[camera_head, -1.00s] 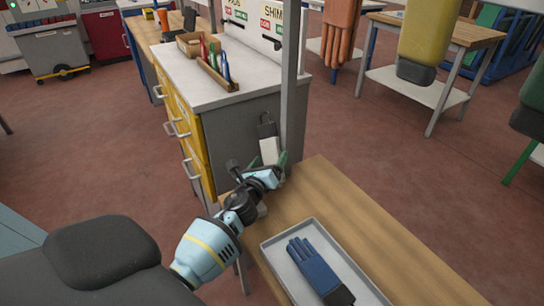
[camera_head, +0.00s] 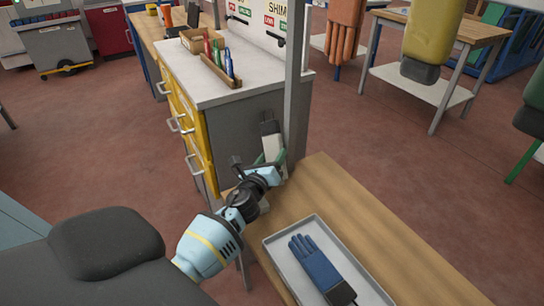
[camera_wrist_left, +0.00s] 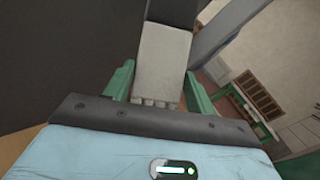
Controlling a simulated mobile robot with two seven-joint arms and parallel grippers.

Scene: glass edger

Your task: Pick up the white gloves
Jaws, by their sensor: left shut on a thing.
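The white gloves (camera_head: 274,148), with a dark cuff at the top, hang upright against the grey side of the cabinet in the head view. In the left wrist view the white gloves (camera_wrist_left: 161,60) fill the gap between the green fingers, with the finger ends of the gloves toward the palm. My left gripper (camera_head: 271,158) is shut on the white gloves, its green fingers on either side of them. It also shows in the left wrist view (camera_wrist_left: 158,82). The lower part of the gloves is hidden behind the gripper in the head view. My right gripper is out of view.
A grey tray (camera_head: 284,268) with a blue glove (camera_head: 316,263) lies on the wooden bench (camera_head: 345,205). A grey post (camera_head: 297,90) stands close beside the white gloves. The cabinet (camera_head: 240,85) with yellow drawers is behind. Orange (camera_head: 346,25) and yellow (camera_head: 431,35) gloves hang at upper right.

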